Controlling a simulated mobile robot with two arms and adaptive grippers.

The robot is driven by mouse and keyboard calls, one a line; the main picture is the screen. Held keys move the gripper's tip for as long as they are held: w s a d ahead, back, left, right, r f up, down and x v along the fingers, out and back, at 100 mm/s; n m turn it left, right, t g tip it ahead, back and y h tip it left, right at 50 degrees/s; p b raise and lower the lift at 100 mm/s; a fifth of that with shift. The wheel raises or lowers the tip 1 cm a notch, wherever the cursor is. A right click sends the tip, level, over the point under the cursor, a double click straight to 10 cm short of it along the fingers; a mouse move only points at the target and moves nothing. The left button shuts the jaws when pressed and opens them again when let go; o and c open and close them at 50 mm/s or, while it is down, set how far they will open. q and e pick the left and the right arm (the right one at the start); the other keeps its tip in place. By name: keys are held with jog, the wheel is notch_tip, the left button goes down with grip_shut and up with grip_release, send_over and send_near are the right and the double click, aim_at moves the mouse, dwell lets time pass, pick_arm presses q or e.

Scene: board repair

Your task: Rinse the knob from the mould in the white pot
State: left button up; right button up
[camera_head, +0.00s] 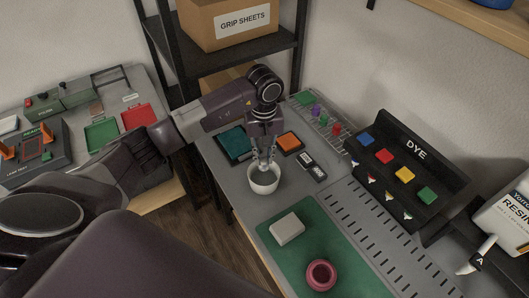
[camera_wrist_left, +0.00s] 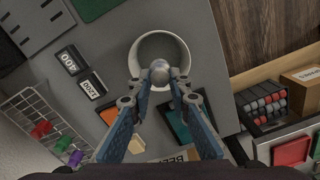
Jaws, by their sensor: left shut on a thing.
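The white pot (camera_head: 263,187) stands on the grey workbench, near the far edge of the green mat; its open rim also shows in the left wrist view (camera_wrist_left: 137,52). My left gripper (camera_head: 264,161) points down at the pot's mouth. It is shut on a round greyish knob (camera_wrist_left: 160,72), which sits between the fingertips over the pot's opening. How deep the knob is in the pot I cannot tell. A pale block (camera_head: 287,228), perhaps the mould, lies on the green mat (camera_head: 345,250). My right gripper is not in view.
Teal (camera_head: 234,141) and orange (camera_head: 290,142) pads and dark numbered blocks (camera_head: 312,167) lie close around the pot. A wire rack (camera_head: 318,115) stands behind. A pink ring-shaped item (camera_head: 321,275) is on the mat. The black DYE stand (camera_head: 408,165) is at right.

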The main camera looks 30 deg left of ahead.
aim_at(264, 165)
pick_arm(q)
notch_tip(264, 165, down, 5)
jog(key=shift+r+b, duration=0.15)
jog(key=shift+b, duration=0.85)
jog(key=shift+f+b, duration=0.7)
jog(key=shift+f, duration=0.65)
dwell(0.6)
jog(key=shift+r+p, duration=2.4)
jog(key=shift+r, duration=2.05)
jog(key=shift+r, duration=0.1)
